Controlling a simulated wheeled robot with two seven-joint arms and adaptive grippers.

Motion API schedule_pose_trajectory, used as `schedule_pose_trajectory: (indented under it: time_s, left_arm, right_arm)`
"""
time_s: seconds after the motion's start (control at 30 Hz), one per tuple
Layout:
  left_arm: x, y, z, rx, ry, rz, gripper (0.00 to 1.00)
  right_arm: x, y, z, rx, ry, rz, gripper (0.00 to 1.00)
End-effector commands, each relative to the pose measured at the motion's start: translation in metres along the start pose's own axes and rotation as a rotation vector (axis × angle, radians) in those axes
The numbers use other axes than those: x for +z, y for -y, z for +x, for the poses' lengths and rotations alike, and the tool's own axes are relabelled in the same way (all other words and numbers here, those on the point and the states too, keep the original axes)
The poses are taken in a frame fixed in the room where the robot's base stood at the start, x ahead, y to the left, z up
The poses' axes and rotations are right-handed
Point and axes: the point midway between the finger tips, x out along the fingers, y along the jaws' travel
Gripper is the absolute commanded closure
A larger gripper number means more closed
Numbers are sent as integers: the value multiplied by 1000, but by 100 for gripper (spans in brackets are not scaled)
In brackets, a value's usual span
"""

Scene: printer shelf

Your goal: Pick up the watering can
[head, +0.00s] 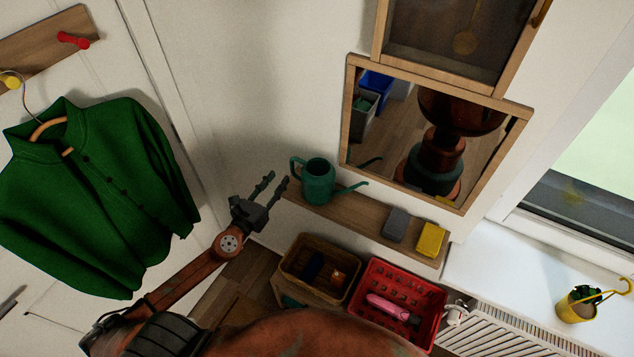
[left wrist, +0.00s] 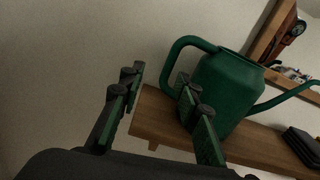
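The green watering can (head: 318,181) stands upright at the left end of a wooden wall shelf (head: 362,220). Its handle faces left and its spout points right. My left gripper (head: 268,186) is open and empty, just left of the can in the head view. In the left wrist view the can (left wrist: 222,88) is right of centre, and the open fingers of my left gripper (left wrist: 160,108) point towards the shelf end. One finger overlaps the can's lower left side in that view; I cannot tell whether it touches. The handle is not between the fingers. My right gripper is not in view.
A grey block (head: 396,224) and a yellow block (head: 431,240) sit farther right on the shelf. A framed mirror (head: 350,135) hangs above. Below are a wicker basket (head: 290,268) and a red crate (head: 440,296). A green jacket (head: 95,190) hangs at left.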

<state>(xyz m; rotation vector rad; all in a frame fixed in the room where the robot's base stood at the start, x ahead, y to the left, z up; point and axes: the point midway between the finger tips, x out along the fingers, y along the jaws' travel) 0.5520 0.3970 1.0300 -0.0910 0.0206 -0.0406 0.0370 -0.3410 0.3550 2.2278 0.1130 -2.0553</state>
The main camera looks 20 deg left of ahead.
Motion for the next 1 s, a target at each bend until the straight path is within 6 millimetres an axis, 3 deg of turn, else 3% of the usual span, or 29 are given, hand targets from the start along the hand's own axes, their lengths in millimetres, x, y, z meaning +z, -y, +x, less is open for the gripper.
schedule_pose_trajectory:
  time_s: [0.13,0.7,1.0]
  left_arm:
    - [14,15,7,-41,19,96,69]
    - [15,17,75,-38,18,93,69]
    - [14,17,78,-38,17,92,71]
  right_arm:
    - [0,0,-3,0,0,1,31]
    - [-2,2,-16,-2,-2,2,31]
    - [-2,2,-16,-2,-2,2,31]
